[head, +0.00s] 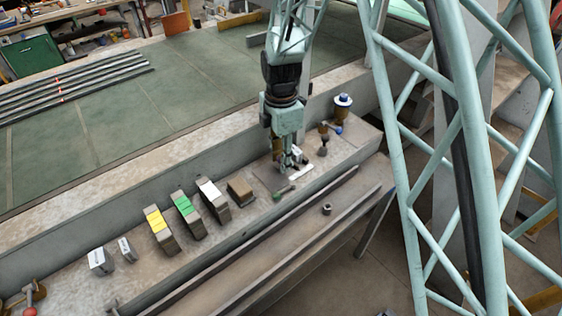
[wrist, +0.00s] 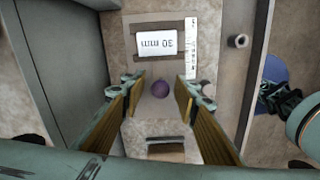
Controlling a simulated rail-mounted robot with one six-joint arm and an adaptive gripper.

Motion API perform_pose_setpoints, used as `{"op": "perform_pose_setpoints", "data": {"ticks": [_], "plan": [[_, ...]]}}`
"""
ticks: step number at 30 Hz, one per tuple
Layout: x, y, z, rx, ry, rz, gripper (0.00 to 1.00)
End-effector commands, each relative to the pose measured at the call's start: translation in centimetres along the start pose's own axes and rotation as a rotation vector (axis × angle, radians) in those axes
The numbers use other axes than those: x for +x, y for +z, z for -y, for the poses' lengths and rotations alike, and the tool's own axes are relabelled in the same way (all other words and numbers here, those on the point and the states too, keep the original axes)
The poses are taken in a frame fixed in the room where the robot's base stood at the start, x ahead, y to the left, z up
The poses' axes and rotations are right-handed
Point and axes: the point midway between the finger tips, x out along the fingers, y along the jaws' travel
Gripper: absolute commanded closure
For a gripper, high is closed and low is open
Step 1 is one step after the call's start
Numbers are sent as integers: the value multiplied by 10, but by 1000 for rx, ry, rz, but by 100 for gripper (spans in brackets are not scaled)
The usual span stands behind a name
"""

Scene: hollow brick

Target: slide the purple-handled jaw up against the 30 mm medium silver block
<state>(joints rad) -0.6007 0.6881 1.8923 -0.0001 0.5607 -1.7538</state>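The 30 mm block (wrist: 157,43), with a pale face and dark lettering, lies on a flat plate in the upper middle of the wrist view. The jaw's round purple handle (wrist: 160,89) is just below it in that view. My gripper (wrist: 160,82) is open, one finger on each side of the purple handle, with visible space on both sides. Whether a gap remains between jaw and block is unclear. In the head view my gripper (head: 286,166) points down over the plate at the bench's right part and hides the handle. The pale block (head: 297,155) shows beside it.
A white ruled strip (wrist: 191,48) lies right of the block. In the head view, yellow (head: 155,221), green (head: 185,206) and white-topped (head: 209,190) blocks and a brown block (head: 240,190) stand left along the bench.

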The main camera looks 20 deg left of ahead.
Motion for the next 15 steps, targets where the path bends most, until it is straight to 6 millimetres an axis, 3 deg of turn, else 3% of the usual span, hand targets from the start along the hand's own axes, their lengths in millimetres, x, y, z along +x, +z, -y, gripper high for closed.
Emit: {"op": "perform_pose_setpoints", "data": {"ticks": [15], "plan": [[-62, 0, 0, 0, 3, 1, 72]]}}
